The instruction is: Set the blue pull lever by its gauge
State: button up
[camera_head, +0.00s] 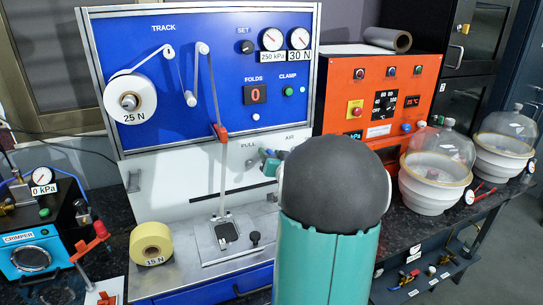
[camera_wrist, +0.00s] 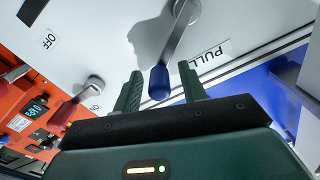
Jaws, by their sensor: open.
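The blue pull lever is a grey metal arm with a blue tip (camera_wrist: 160,83), beside a PULL label (camera_wrist: 210,52) on a white panel in the wrist view. My gripper (camera_wrist: 161,72) is open, with one green finger on each side of the blue tip. I cannot tell whether either finger touches it. In the head view my own arm hides most of the lever. Two round dials sit at the top right of the blue panel: a gauge over a 250 kPa label (camera_head: 271,39) and a gauge over a 30 N label (camera_head: 299,39).
A red-tipped lever (camera_wrist: 62,115) with ON and OFF labels is at the left of the wrist view. In the head view, a yellow 15 N roll (camera_head: 151,244) stands on the bench. An orange control box (camera_head: 372,75) and glass-domed vessels (camera_head: 436,160) stand at the right.

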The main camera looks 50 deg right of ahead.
grip_shut()
jog(key=shift+s+d+f+m, duration=0.2)
jog(key=shift+f+m, duration=0.2)
jog(key=shift+m, duration=0.2)
jog(key=shift+s+d+f+m, duration=0.15)
jog(key=shift+f+m, duration=0.2)
jog(key=shift+m, duration=0.25)
jog(key=shift+c, duration=0.2)
grip_release()
jog(key=shift+o, duration=0.2)
jog(key=shift+w, duration=0.1)
jog(key=shift+r, duration=0.1)
jog(key=v, duration=1.4)
